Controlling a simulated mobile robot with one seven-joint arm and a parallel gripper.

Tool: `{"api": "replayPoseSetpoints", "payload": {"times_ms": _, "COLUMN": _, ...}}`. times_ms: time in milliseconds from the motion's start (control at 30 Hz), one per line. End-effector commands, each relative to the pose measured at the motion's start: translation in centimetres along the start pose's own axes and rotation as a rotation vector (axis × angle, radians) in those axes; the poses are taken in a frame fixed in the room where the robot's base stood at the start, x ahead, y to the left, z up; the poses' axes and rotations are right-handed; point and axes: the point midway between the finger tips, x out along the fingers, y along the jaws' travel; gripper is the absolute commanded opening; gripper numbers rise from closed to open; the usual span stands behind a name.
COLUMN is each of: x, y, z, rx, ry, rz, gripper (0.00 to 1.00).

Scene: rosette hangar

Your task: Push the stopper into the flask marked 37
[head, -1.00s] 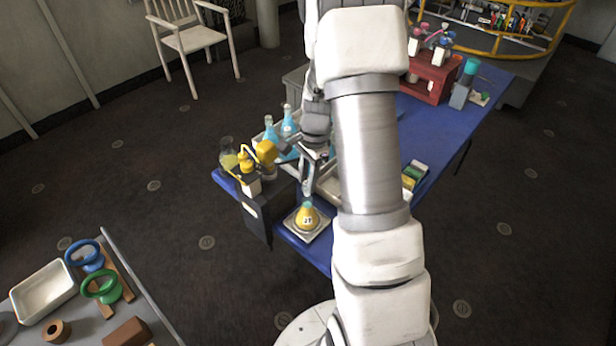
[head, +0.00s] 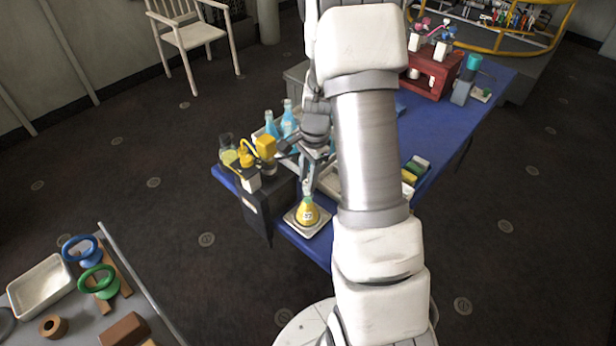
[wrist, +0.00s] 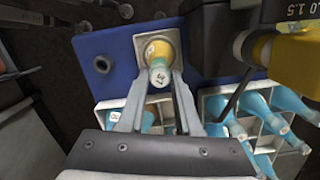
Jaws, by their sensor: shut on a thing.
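The yellow flask marked 37 (head: 307,214) stands upright on a small pale square tray (head: 292,223) at the near corner of the blue table. In the wrist view the yellow flask (wrist: 157,48) shows just beyond my fingertips. My gripper (head: 307,188) is directly over the flask's neck, pointing down. In the wrist view my gripper (wrist: 160,76) is shut on the stopper (wrist: 160,77), whose pale round end bears dark marks. The stopper lines up with the flask's mouth. The fingers hide the join, so I cannot tell how deep it sits.
Blue flasks (head: 288,120) stand in a pale divided crate behind the flask. A dark box with a yellow device (head: 265,147) stands close on the left. A red rack (head: 432,75) is at the far end. The blue tabletop (head: 445,125) has free room on the right.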

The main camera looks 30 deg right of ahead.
Motion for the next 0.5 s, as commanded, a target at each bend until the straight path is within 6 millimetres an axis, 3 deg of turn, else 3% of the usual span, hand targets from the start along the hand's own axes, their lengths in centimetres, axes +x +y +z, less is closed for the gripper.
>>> {"api": "replayPoseSetpoints", "payload": {"times_ms": 500, "x": 0.40, "y": 0.02, "z": -0.05, "rx": 0.000, "ry": 0.000, "rz": 0.000, "gripper": 0.00}}
